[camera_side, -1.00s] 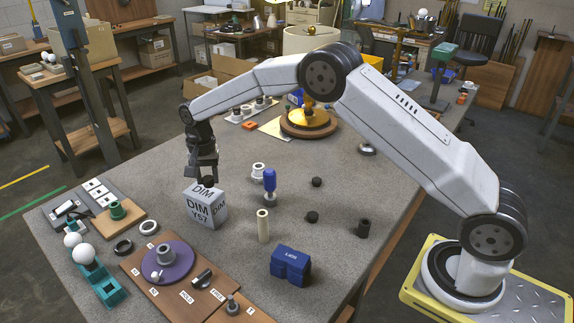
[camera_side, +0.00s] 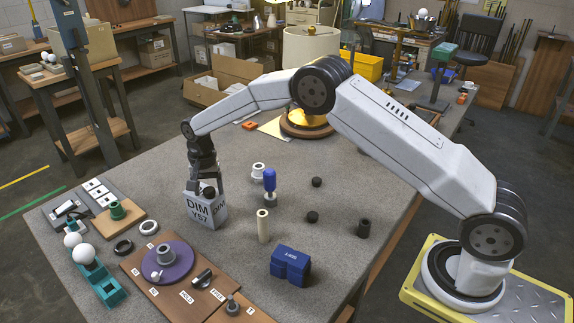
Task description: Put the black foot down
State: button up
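A black foot (camera_side: 208,193), a small dark round piece, is between the fingers of my gripper (camera_side: 207,190). The gripper looks shut on it, pointing down. The foot is at the top of the grey box marked DIM Y67 (camera_side: 199,213); I cannot tell whether it touches the top or hangs just above it. The gripper hides most of the box's top face. Two similar black feet lie loose on the table, one farther back (camera_side: 316,182) and one nearer (camera_side: 312,216).
A blue-handled tool (camera_side: 270,183), a white ring part (camera_side: 258,172) and a cream tube (camera_side: 263,226) stand right of the box. A blue block (camera_side: 290,265) is nearer. A brown board (camera_side: 135,268) with a purple disc (camera_side: 178,262) lies in front. The table's middle back is clear.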

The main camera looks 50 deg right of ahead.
aim_at(209, 190)
jog(key=shift+r, duration=0.1)
dwell(0.3)
notch_tip(209, 190, up, 12)
dwell(0.7)
jog(key=shift+s, duration=0.1)
dwell(0.4)
jog(key=s+d+f+n+t, duration=0.1)
jog(key=s+d+n, duration=0.1)
jog(key=s, duration=0.8)
jog(key=s+d+f+n, duration=0.2)
jog(key=s+n, duration=0.2)
jog(key=s, duration=0.6)
jog(key=s+d+f+n+t, duration=0.1)
jog(key=s+d+f+n, duration=0.1)
jog(key=s, duration=0.8)
jog(key=shift+s+n+t, duration=0.3)
jog(key=shift+n, duration=0.2)
